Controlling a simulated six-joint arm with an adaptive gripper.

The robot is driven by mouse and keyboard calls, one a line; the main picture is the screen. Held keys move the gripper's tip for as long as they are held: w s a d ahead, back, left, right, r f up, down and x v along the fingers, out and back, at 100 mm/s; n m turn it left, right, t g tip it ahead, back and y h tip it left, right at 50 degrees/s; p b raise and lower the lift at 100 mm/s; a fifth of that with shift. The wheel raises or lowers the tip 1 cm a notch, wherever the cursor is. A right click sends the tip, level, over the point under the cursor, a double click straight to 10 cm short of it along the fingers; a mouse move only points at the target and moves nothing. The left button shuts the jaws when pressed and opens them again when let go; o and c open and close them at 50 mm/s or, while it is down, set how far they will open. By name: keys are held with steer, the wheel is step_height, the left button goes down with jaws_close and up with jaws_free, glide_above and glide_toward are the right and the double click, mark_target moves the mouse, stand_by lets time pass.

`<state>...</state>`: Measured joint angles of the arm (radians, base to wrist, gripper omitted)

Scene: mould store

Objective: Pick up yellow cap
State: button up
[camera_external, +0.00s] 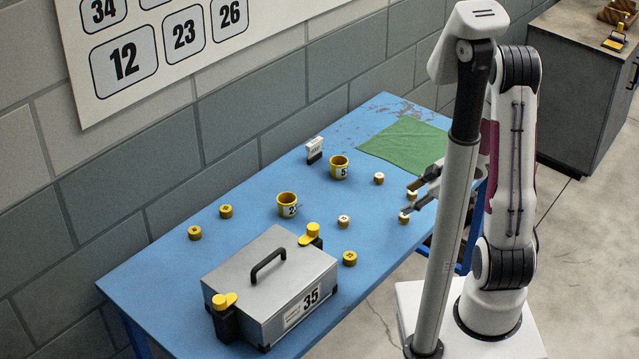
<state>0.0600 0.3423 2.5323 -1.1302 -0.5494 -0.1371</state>
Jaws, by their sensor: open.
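Several yellow caps lie on the blue table. Two are at the left, a farther one (226,211) and a nearer one (194,232). Another yellow cap (349,258) is beside the grey box. Smaller yellow pieces with pale tops stand at the back (378,178), in the middle (343,221) and near my gripper (404,217). My gripper (411,197) is open over the table's right side. A small yellow piece shows between its fingertips in this view; I cannot tell whether it is between them or below.
A grey box (247,271) marked 35, with a black handle and yellow knobs, fills the front of the table. Yellow cups marked 2 (287,204) and 5 (339,168) stand mid-table. A small white-and-black item (314,150) and a green cloth (403,143) are behind.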

mark_target(351, 256)
steer(key=s+a+f+y, duration=0.1)
steer(key=a, duration=0.1)
steer(key=s+a+f+n+g+y, duration=0.1)
steer(key=s+a, duration=0.1)
steer(key=s+a+f+n+g+y, duration=0.1)
steer(key=s+a, duration=0.1)
steer(key=shift+s+f, duration=0.2)
steer(key=shift+f, duration=0.15)
steer(key=s+a+g+y, duration=0.1)
steer(key=s, duration=0.1)
steer(key=s+a+g+y, duration=0.1)
steer(key=s+a, duration=0.1)
steer(key=s, duration=0.1)
steer(key=s+a+n+g+y, duration=0.1)
steer(key=s+a, duration=0.1)
steer(key=shift+s+f+y, duration=0.15)
steer(key=shift+y, duration=0.25)
steer(key=shift+s+a+g, duration=0.25)
steer(key=shift+s+g, duration=0.15)
steer(key=shift+s, duration=0.15)
steer(key=shift+a, duration=0.15)
steer(key=shift+x, duration=1.1)
steer(key=shift+a, duration=0.2)
steer(key=shift+x, duration=2.45)
